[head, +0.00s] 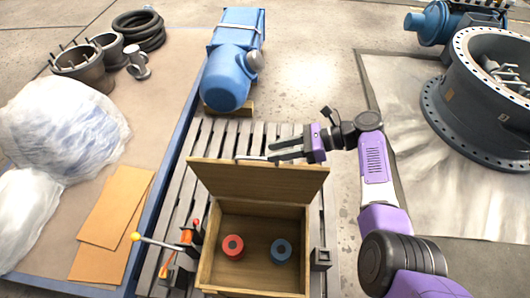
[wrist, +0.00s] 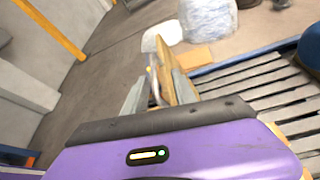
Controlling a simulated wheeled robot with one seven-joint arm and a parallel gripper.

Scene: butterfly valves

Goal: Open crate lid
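The wooden crate (head: 209,262) stands in the lower middle of the head view. Its lid (head: 258,183) is raised at the back edge, standing roughly upright, so the inside shows. A red ring-shaped part (head: 233,247) and a blue one (head: 281,251) lie on the crate floor. My gripper (head: 268,151) is at the lid's top edge, fingers pointing left and spread apart. In the wrist view the fingers (wrist: 158,92) are also apart, with the wooden lid (wrist: 166,68) close to them. I cannot tell whether a finger touches the lid.
The crate is on a slatted platform (head: 172,192). A lever with a yellow knob (head: 136,237) stands left of the crate. A blue motor (head: 231,75) lies behind. Plastic-wrapped goods (head: 62,125) are at left; a large flanged valve body (head: 470,110) is at right.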

